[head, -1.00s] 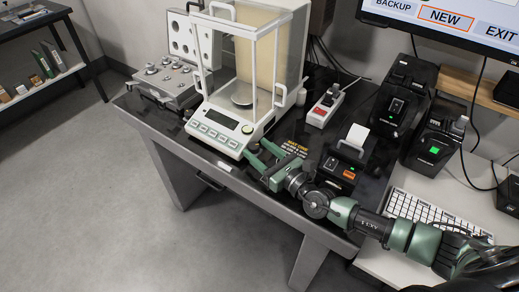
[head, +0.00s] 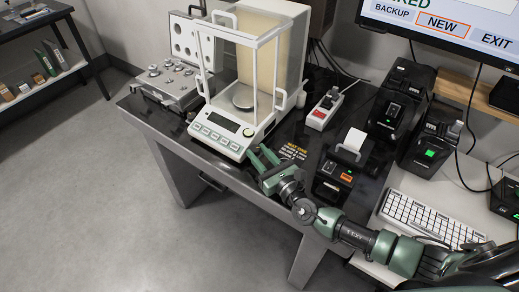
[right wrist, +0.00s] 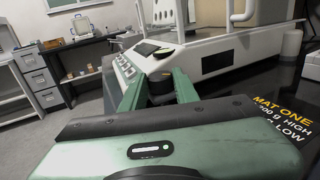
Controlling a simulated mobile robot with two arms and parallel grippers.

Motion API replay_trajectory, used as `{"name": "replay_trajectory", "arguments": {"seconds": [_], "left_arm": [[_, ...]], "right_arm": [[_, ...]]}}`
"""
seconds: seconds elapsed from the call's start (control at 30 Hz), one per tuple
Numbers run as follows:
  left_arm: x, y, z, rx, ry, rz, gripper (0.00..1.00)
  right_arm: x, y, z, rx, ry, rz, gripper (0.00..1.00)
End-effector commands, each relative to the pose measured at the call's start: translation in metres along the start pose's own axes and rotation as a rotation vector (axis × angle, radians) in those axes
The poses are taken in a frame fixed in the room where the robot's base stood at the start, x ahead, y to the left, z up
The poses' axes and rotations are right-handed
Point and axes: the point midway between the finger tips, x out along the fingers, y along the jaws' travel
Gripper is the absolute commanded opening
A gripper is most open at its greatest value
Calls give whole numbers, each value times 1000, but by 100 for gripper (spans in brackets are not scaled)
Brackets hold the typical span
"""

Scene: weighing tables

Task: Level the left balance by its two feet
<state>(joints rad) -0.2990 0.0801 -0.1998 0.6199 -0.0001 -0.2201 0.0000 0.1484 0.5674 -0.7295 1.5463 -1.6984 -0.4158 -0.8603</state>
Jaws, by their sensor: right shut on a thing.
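The left balance (head: 228,146) is white, with a glass draft shield, a round pan (head: 243,97) and a front panel with a dark display. A small round yellow-green spot, perhaps its level bubble (head: 248,132), sits at the panel's right; I cannot read it. My right gripper (head: 262,158) is at the balance's front right corner. In the right wrist view its two green fingers (right wrist: 158,92) are on either side of a dark round foot (right wrist: 160,87) under that corner, shut on it. The other foot is hidden. My left gripper is not in view.
A case of weights (head: 172,80) stands left of the balance. A red-and-white power strip (head: 324,110), a printer (head: 340,165) and black devices (head: 400,97) stand to the right. The dark tabletop (head: 295,135) has a printed mat label near my gripper.

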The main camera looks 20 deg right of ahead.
Motion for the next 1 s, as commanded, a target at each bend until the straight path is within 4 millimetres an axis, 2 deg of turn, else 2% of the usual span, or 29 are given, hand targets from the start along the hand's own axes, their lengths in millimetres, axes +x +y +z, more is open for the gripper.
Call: {"name": "replay_trajectory", "arguments": {"seconds": [0.2, 0.23, 0.3, 0.67, 1.0], "left_arm": [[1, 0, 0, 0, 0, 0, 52], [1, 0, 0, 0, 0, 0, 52], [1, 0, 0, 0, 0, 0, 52], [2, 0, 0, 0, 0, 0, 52], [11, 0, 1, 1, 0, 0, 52]], "right_arm": [[0, 0, 0, -2, -3, 1, 0], [0, 0, 0, -2, -3, 1, 38], [0, 0, 0, -2, -2, 1, 52], [-5, 0, -1, 0, -1, 2, 52], [-60, 0, -3, -1, 1, 3, 52]]}}
